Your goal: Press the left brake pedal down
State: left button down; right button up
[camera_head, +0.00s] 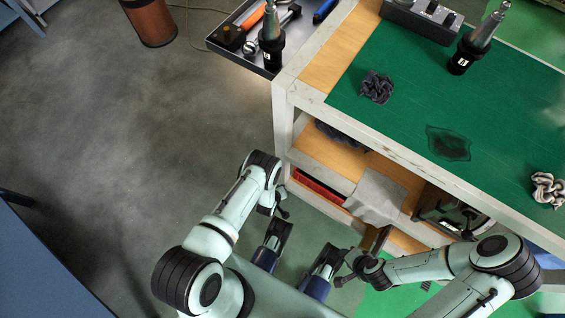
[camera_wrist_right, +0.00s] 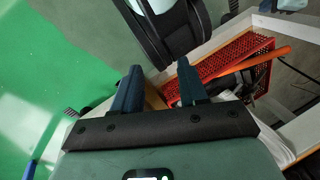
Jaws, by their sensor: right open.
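A small dark ridged piece (camera_wrist_right: 227,16), which looks like the left brake pedal, shows at the top of the right wrist view near the cart's white leg. A similar ridged piece (camera_wrist_right: 70,112) lies at the left, over the green floor; it looks like the right pedal. My right gripper (camera_wrist_right: 158,68) is open, its two blue fingers apart with nothing held between them. It is low beside the cart, apart from both ridged pieces. In the head view my left arm (camera_head: 236,207) reaches down near the cart's left corner; its gripper cannot be made out clearly.
The tooling cart (camera_head: 300,97) has a green top with tools and rags. Its lower shelves hold a red basket (camera_wrist_right: 220,65) with an orange-handled tool and a grey cloth (camera_head: 376,196). A side tray (camera_head: 229,53) sticks out at the left corner. Floor at left is open.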

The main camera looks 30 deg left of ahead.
pick_arm(q)
jog(key=shift+w+f, duration=0.1)
jog(key=shift+w, duration=0.05)
jog(key=shift+f, duration=0.1)
notch_tip(320, 180, down, 6)
jog(key=b, duration=0.4)
jog(key=shift+b, duration=0.35)
pick_arm(e)
jog(key=w+d+f+t, duration=0.1)
jog(key=w+d+f, duration=0.2)
jog(key=w+f, duration=0.25)
pick_arm(q)
notch_tip(320, 180, down, 2)
jog(key=shift+f+b, duration=0.1)
jog(key=shift+b, duration=0.75)
jog(key=shift+f, duration=0.2)
pick_arm(e)
jog(key=s+f+g, duration=0.1)
jog(key=s+f, duration=0.2)
jog(key=s, duration=0.2)
jog(key=shift+s+d+f+m+h, duration=0.3)
jog(key=shift+d+f+m+h, duration=0.1)
jog(key=shift+d, duration=0.05)
pick_arm(q)
jog(key=shift+f+b, duration=0.15)
jog(key=shift+b, duration=0.15)
pick_arm(e)
jog(key=shift+f, duration=0.15)
